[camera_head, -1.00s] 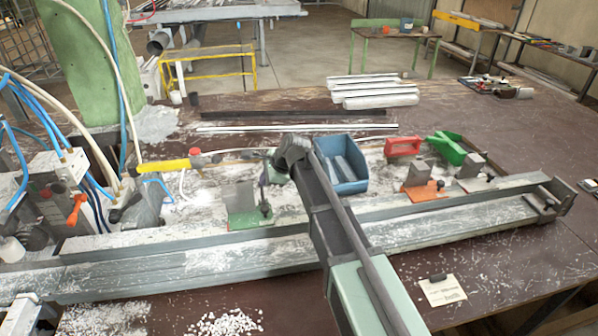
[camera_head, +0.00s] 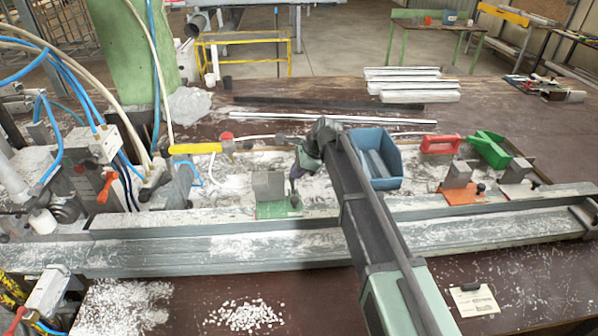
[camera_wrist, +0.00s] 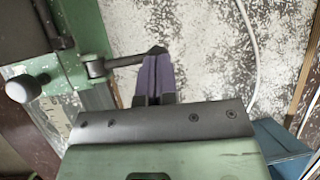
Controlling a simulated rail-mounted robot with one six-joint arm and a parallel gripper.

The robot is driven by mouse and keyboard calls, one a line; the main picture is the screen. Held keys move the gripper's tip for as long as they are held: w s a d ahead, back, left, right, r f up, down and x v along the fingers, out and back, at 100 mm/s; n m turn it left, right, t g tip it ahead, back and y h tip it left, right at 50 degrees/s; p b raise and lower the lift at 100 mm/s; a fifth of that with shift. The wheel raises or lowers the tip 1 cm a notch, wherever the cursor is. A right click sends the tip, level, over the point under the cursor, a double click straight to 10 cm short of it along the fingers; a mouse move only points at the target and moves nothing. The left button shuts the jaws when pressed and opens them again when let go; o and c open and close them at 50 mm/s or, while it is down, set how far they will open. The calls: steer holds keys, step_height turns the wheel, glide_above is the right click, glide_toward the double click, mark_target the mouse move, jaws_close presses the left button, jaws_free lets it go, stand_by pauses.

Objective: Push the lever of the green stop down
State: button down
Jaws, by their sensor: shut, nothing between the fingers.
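The green stop (camera_head: 278,210) with its grey block (camera_head: 267,185) sits behind the long rail, left of the blue bin. In the wrist view the stop's green body (camera_wrist: 88,25) fills the upper left. Its dark lever (camera_wrist: 125,61) reaches right from a round pivot. My gripper (camera_wrist: 157,54) is shut and empty, its purple fingers together with their tips at the lever's free end. They overlap it in the picture; I cannot tell whether they touch. In the head view my gripper (camera_head: 294,184) is just right of the grey block, partly hidden by my arm.
A blue bin (camera_head: 378,182) stands close right of my gripper. The orange stop (camera_head: 462,195), red piece (camera_head: 440,144) and green piece (camera_head: 490,149) are further right. The long rail (camera_head: 235,213) runs in front. A yellow-handled tool (camera_head: 195,148) lies left.

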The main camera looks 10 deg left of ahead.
steer(key=w+p+v, duration=0.1)
steer(key=p+v, duration=1.1)
steer(key=v, duration=0.2)
steer(key=shift+a, duration=0.1)
steer(key=s+d+f+n+h+b, duration=0.1)
steer(key=s+d+f+n+h, duration=0.1)
steer(key=s+d+n, duration=0.5)
steer(key=s+d+f+n+h+b, duration=0.2)
steer(key=s+d+n, duration=0.6)
steer(key=s+d, duration=0.6)
steer(key=s+f+h, duration=0.1)
steer(key=s, duration=0.5)
steer(key=shift+d+f+h, duration=0.3)
steer(key=shift+d+f, duration=0.05)
steer(key=shift+f, duration=0.05)
